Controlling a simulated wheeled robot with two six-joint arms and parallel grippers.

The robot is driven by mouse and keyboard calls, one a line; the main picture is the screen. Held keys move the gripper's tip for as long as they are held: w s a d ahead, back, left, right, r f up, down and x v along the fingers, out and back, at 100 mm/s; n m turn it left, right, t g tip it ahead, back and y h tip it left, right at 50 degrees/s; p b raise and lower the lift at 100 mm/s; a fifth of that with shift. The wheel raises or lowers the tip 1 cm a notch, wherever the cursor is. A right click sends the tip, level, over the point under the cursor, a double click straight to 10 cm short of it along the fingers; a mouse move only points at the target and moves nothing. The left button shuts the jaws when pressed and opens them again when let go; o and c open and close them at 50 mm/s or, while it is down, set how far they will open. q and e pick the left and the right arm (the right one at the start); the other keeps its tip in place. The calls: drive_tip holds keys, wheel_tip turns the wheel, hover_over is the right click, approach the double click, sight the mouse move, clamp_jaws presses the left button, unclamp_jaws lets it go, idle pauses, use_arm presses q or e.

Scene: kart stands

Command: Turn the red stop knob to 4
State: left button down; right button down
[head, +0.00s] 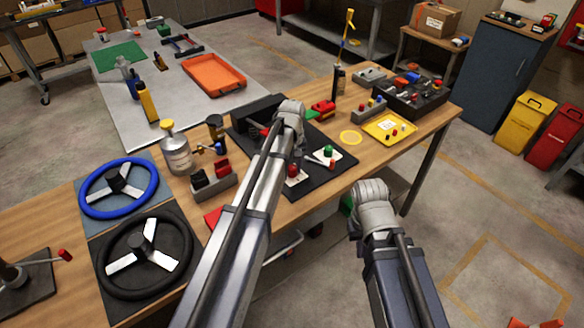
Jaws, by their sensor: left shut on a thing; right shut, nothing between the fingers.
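The red stop knob (292,170) sits on a small white dial plate (297,180) on a dark panel (338,172) on the wooden bench. My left gripper (297,148) comes down over the panel and is shut on the red knob; its fingers are dark and mostly hidden by my wrist and arm. The dial marks are too small to read. A green knob (328,150) with its own white plate is to the right. My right gripper (358,194) is shut and empty beyond the bench's front edge; its fingers are hard to make out.
A black box stands behind the panel. A yellow tray (390,127) and a dark bin (410,95) are to the right.

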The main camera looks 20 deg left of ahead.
sight(293, 167)
use_arm(q)
drive_tip(key=m, duration=1.1)
drive_tip(key=shift+d+m, duration=0.1)
drive_tip(key=shift+m, duration=0.2)
idle(0.3)
drive_tip(key=c, duration=0.5)
unclamp_jaws()
wheel_tip(293, 167, up, 8)
drive_tip(key=p, duration=0.8)
drive_tip(key=shift+f, duration=0.1)
